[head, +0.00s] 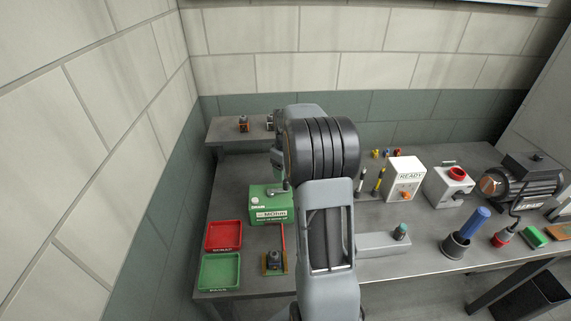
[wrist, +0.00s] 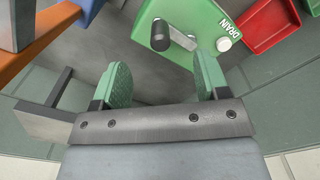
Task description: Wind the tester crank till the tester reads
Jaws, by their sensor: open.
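The green tester (head: 268,212) stands on the left part of the bench in the head view, partly behind my arm. Its crank (head: 279,191) is on top, with a grey arm and a dark knob. In the wrist view the tester (wrist: 205,22) is at the top, with the crank's dark knob (wrist: 160,35) and a white knob marked DRAIN (wrist: 224,44). My gripper (wrist: 163,75) is open and empty. Its green-padded fingers are apart, and the crank knob shows beyond the gap between them. The tester's reading is not legible.
A red tray (head: 223,236) and a green tray (head: 220,271) lie left of the tester. A small dark device on a yellowish base (head: 274,263) sits in front. A white READY box (head: 404,176) and a pump (head: 522,185) stand to the right. A wall closes the left side.

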